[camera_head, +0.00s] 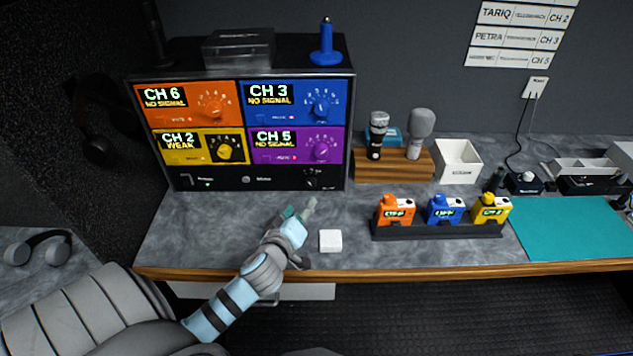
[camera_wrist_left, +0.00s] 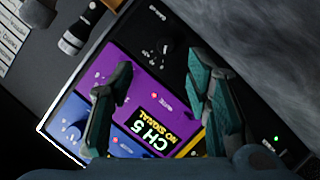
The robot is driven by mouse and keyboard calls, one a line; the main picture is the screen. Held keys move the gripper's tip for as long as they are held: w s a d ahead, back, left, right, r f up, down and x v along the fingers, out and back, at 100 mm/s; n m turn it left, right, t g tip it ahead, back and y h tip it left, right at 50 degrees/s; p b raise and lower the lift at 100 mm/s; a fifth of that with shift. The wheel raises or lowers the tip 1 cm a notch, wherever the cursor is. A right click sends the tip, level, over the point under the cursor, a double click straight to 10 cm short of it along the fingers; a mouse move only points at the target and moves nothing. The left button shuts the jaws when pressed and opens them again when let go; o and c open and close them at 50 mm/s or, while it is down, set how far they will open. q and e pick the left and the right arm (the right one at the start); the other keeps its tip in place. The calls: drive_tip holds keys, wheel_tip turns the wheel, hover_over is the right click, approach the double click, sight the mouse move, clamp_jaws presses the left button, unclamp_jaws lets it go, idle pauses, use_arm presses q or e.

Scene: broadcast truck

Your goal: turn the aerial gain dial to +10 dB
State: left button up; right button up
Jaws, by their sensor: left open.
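The aerial gain dial looks to be the small black knob (camera_head: 310,181) at the right end of the receiver rack's (camera_head: 218,182) black bottom strip. In the left wrist view the black knob (camera_wrist_left: 165,52) shows near the top, beyond the fingertips and roughly between them; its scale is too small to read. My left gripper (camera_head: 301,211) is over the worktop in front of the rack, below the knob and apart from it. In the left wrist view its two teal fingers (camera_wrist_left: 158,68) are spread with nothing between them. My right gripper is not in view.
Orange, blue, yellow and purple (camera_head: 294,144) channel panels with dials sit above the strip. A white block (camera_head: 330,241) lies right of my gripper. A black tray (camera_head: 440,233) holds three coloured packs. A wooden stand (camera_head: 395,166) holds two microphones. The worktop left of my gripper is clear.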

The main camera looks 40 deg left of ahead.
use_arm(q)
approach(311, 185)
drive_tip(key=shift+x, duration=0.85)
drive_tip(key=b+x, duration=0.1)
drive_tip(key=x, duration=0.5)
drive_tip(key=shift+f, duration=0.1)
drive_tip(key=shift+w+a, duration=0.15)
drive_tip(key=shift+w, duration=0.2)
drive_tip(key=shift+s, duration=0.2)
clamp_jaws()
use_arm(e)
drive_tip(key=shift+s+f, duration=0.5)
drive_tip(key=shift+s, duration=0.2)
